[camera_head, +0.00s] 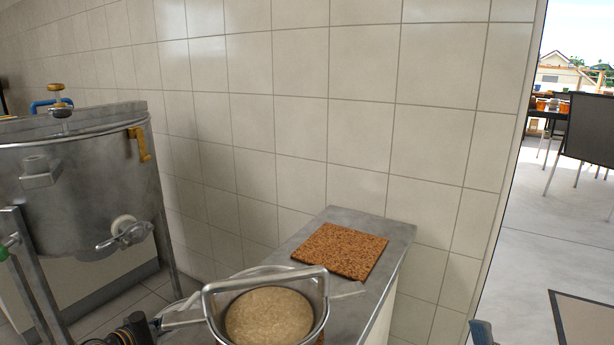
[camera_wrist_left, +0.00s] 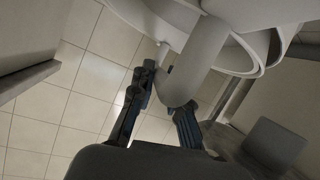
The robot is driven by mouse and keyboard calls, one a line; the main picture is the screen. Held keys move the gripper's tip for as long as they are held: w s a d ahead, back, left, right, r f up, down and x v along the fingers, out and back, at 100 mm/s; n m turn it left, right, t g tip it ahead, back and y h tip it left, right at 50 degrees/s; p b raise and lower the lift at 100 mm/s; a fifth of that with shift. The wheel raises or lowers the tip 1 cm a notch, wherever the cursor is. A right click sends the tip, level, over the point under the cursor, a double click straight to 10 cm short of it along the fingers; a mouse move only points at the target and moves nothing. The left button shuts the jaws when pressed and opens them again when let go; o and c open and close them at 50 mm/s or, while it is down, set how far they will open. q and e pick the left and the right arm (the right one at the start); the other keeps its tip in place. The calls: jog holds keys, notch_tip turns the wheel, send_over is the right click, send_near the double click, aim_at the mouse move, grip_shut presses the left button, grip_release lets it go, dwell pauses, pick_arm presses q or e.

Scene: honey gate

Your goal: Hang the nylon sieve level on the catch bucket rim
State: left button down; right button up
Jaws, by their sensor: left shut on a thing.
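The nylon sieve (camera_head: 268,318), a round beige mesh in a grey metal ring with a raised flat bar, is at the bottom centre of the head view. A pale curved rim behind it may be the catch bucket; most of that is hidden. My left gripper (camera_wrist_left: 160,108) is shut on a thick grey handle-like part (camera_wrist_left: 193,72), under a large pale round body in the left wrist view. In the head view my left gripper (camera_head: 150,326) is partly cut off, left of the sieve. A blue-grey tip (camera_head: 481,332) at the lower right looks like my right gripper; its jaws cannot be read.
A steel tank (camera_head: 85,190) with a gate valve (camera_head: 125,232) stands at the left. A brown cork-like mat (camera_head: 341,250) lies on the grey counter (camera_head: 385,229). A tiled wall is close behind; a doorway opens at the right.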

pick_arm(q)
jog(key=shift+r, duration=0.35)
pick_arm(e)
jog(key=shift+w+a+f+g, duration=0.15)
jog(key=shift+w+f+g, duration=0.3)
jog(key=shift+w, duration=0.3)
